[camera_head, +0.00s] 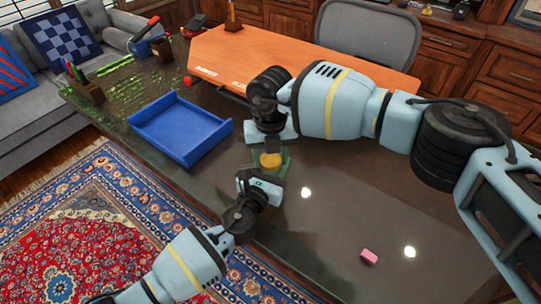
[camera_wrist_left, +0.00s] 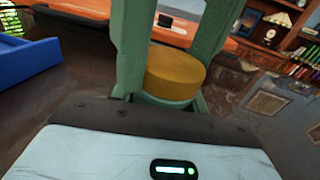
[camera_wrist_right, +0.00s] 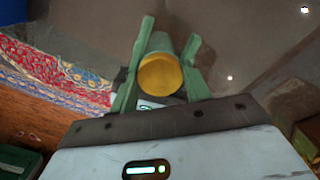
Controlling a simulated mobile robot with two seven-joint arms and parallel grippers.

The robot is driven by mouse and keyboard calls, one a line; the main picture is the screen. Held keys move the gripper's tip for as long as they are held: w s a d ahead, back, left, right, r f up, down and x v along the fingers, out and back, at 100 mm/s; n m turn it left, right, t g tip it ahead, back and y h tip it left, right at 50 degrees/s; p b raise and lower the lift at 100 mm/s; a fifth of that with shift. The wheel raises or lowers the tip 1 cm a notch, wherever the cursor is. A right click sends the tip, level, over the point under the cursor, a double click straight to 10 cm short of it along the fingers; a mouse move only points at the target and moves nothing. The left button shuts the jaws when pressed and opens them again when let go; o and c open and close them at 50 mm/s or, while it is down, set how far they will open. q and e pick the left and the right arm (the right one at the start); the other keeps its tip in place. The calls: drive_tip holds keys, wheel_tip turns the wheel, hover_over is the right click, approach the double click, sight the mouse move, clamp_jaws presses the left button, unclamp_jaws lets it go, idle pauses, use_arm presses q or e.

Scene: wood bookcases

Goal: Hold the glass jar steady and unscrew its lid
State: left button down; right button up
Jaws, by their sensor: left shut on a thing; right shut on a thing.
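The glass jar (camera_wrist_right: 163,45) has a round yellow lid (camera_head: 270,160), and stands over the dark glossy table. In the right wrist view the lid (camera_wrist_right: 160,75) sits at the jar's end, with the pale body beyond it. My left gripper (camera_head: 266,182) comes from the near side and is shut on the jar's body, which is mostly hidden. My right gripper (camera_head: 274,152) reaches from the far side, its green fingers on either side of the lid, shut on it. The lid also shows in the left wrist view (camera_wrist_left: 175,74). I cannot tell whether the lid has turned.
A blue open tray (camera_head: 181,128) lies left of the grippers. A small pink block (camera_head: 369,257) is at the right front of the dark table (camera_head: 320,225). A pen holder (camera_head: 86,90) stands at the far left. The table's middle right is mostly clear.

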drive_tip(key=o, duration=1.1)
drive_tip(key=shift+r, duration=2.3)
drive_tip(key=shift+c, duration=0.5)
drive_tip(key=m, duration=0.2)
drive_tip(key=r+m, duration=0.1)
drive_tip(key=shift+r+m, duration=0.25)
drive_tip(key=shift+m, duration=0.15)
drive_tip(key=m, duration=0.1)
drive_tip(key=r+m, duration=0.1)
drive_tip(key=m, duration=0.1)
drive_tip(key=r+m, duration=0.1)
drive_tip(key=m, duration=0.1)
drive_tip(key=shift+f, duration=0.1)
